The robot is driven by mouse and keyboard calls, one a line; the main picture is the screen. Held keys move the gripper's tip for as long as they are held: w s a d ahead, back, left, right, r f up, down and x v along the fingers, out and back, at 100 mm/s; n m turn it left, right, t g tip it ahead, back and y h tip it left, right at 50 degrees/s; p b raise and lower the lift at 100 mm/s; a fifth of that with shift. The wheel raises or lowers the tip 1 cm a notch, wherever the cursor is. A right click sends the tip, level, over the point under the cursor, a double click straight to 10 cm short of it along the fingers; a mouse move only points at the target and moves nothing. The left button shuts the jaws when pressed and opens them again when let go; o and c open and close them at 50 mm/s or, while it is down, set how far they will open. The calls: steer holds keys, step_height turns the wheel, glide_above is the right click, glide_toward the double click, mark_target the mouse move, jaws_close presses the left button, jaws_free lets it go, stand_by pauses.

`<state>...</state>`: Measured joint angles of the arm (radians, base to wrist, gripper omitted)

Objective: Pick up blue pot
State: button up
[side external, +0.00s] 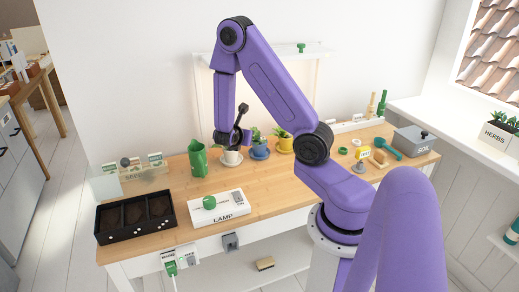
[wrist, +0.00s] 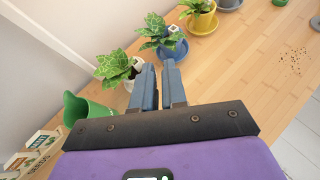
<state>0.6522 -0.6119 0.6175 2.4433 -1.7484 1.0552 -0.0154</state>
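The blue pot (side external: 259,150) stands upright on a blue saucer with a leafy plant in it, in the middle of the row of pots. In the wrist view the blue pot (wrist: 168,51) is ahead of my fingertips, with clear space between. My gripper (wrist: 160,66) is empty, its two blue fingers slightly apart with a narrow gap. In the side view my gripper (side external: 241,137) is above and beside the white pot, left of the blue pot. Its fingertips are hard to make out there.
The white pot (wrist: 136,82) stands just left of the fingers; the yellow pot (wrist: 203,20) is beyond the blue one. A green jug (side external: 198,158) stands at the left. A lamp switch box (side external: 219,208) and a black seed tray (side external: 136,216) lie in front. Wood right of the pots is mostly clear.

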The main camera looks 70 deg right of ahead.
steer(key=shift+n, duration=0.5)
steer(key=shift+x, duration=9.9)
steer(key=shift+s, duration=0.1)
jaws_close()
